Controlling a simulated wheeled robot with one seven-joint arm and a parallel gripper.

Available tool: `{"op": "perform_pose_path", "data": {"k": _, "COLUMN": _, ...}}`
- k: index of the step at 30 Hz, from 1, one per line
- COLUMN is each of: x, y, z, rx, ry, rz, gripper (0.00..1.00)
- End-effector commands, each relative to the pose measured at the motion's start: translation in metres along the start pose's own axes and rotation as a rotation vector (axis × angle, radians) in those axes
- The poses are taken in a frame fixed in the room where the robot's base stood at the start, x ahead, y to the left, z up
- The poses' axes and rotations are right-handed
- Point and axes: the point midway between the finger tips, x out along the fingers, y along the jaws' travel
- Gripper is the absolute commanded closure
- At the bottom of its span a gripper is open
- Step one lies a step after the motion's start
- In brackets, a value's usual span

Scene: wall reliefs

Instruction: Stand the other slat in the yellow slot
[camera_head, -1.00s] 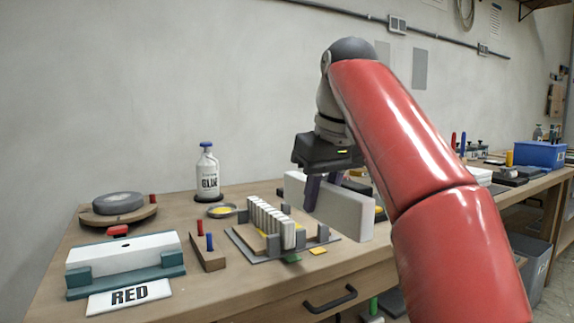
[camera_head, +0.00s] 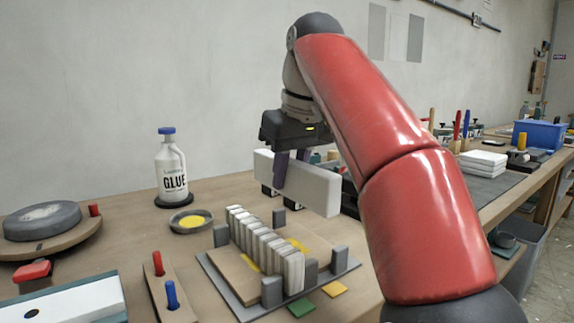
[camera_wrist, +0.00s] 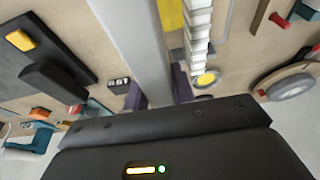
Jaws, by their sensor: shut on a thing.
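My gripper (camera_head: 288,172) is shut on a long white slat (camera_head: 318,190), held on edge in the air above the bench, behind and right of the grey fixture board (camera_head: 222,282). The wrist view shows the slat (camera_wrist: 136,35) between the dark fingers. A row of several white blocks (camera_head: 262,243) stands on the fixture among grey posts. Yellow strips (camera_head: 250,262) show beside the row, partly hidden by it. Yellow (camera_head: 334,289) and green (camera_head: 302,308) tags lie at the front edge.
A glue bottle (camera_head: 171,170) and a dish with yellow contents (camera_head: 190,221) stand behind the fixture. A block with red and blue pegs (camera_head: 168,297) is on its left. A round grey disc (camera_head: 42,221) lies further left. White slabs (camera_head: 483,160) and a blue bin (camera_head: 539,134) are at right.

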Motion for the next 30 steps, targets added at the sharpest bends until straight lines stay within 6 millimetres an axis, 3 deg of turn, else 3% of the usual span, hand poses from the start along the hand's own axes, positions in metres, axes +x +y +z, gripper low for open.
{"op": "perform_pose_path", "data": {"k": 30, "x": 0.080, "y": 0.000, "z": 0.026, "rx": 0.000, "ry": 0.000, "rz": 0.000, "gripper": 1.00}}
